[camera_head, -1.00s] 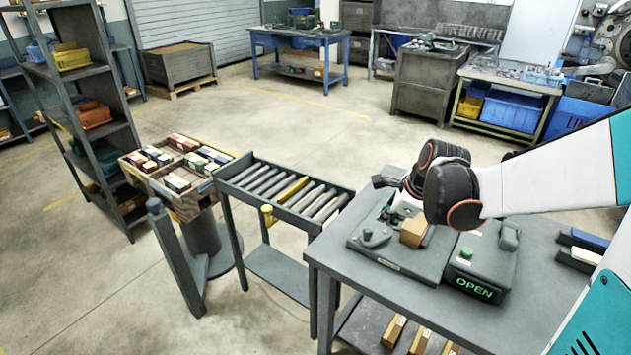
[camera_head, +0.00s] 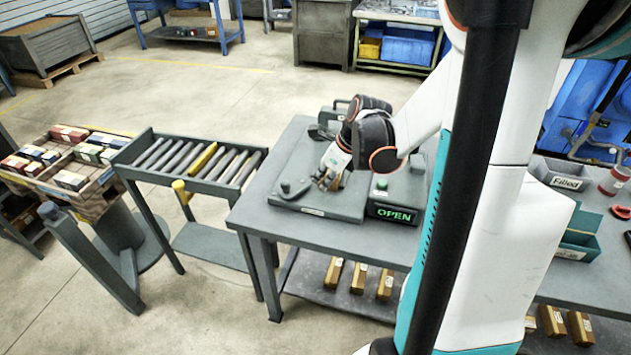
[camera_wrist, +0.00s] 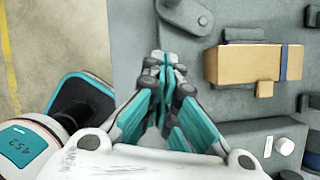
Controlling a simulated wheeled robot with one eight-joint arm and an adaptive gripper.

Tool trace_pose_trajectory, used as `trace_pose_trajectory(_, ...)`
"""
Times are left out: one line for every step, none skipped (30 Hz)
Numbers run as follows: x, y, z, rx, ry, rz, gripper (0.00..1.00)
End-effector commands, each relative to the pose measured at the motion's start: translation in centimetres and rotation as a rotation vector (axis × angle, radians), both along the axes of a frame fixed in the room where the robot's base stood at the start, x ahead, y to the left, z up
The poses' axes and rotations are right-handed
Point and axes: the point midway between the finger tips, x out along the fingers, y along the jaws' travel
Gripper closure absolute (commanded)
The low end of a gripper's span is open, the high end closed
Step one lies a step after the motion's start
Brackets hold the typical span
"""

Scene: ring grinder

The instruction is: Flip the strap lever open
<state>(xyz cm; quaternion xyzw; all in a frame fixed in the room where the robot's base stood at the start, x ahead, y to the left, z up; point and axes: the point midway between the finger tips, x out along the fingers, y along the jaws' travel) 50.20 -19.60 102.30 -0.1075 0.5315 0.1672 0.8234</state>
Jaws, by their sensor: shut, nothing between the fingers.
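A grey fixture plate (camera_head: 320,205) lies on the workbench. In the wrist view, a brown box (camera_wrist: 240,65) with a blue strap (camera_wrist: 291,62) sits on the plate, to the right of my gripper. A grey lever-like part with a round knob (camera_wrist: 190,14) is at the top of the wrist view; it also shows on the left of the plate in the head view (camera_head: 292,187). My gripper (camera_wrist: 165,62) is shut and empty, its fingertips left of the box and below that lever part. In the head view, my gripper (camera_head: 330,175) hides most of the box.
A dark unit with a lit OPEN sign (camera_head: 393,213) and green button (camera_head: 382,184) stands right of the plate. A roller conveyor (camera_head: 195,160) and tray of small boxes (camera_head: 85,165) are to the left. Several boxes lie on the lower shelf (camera_head: 318,285).

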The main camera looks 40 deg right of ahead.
Motion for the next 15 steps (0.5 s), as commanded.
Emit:
trace_pose_trajectory(0.4,0.2,-1.1,-0.001,0.000,0.002,1.00)
trace_pose_trajectory(0.6,0.2,-1.6,-0.001,0.000,0.002,1.00)
trace_pose_trajectory(0.9,0.3,-2.3,-0.001,0.000,0.003,1.00)
trace_pose_trajectory(1.1,0.4,-2.9,-0.001,0.000,0.003,1.00)
trace_pose_trajectory(1.4,0.5,-3.5,-0.001,0.000,0.003,1.00)
trace_pose_trajectory(1.7,0.7,-4.2,-0.001,0.000,0.002,1.00)
trace_pose_trajectory(1.9,0.8,-4.7,-0.001,0.000,0.003,1.00)
trace_pose_trajectory(2.1,0.9,-5.3,-0.001,0.000,0.003,1.00)
trace_pose_trajectory(2.4,1.0,-6.0,-0.002,-0.001,0.002,1.00)
trace_pose_trajectory(2.6,1.1,-6.5,-0.002,-0.001,0.002,1.00)
trace_pose_trajectory(2.8,1.2,-7.0,-0.002,-0.001,0.002,1.00)
trace_pose_trajectory(3.1,1.3,-7.7,-0.001,0.000,0.002,1.00)
trace_pose_trajectory(3.3,1.4,-8.2,0.000,-0.001,0.002,1.00)
trace_pose_trajectory(3.8,1.7,-8.0,-0.001,-0.001,0.003,1.00)
trace_pose_trajectory(4.4,1.9,-7.7,0.000,-0.001,0.004,1.00)
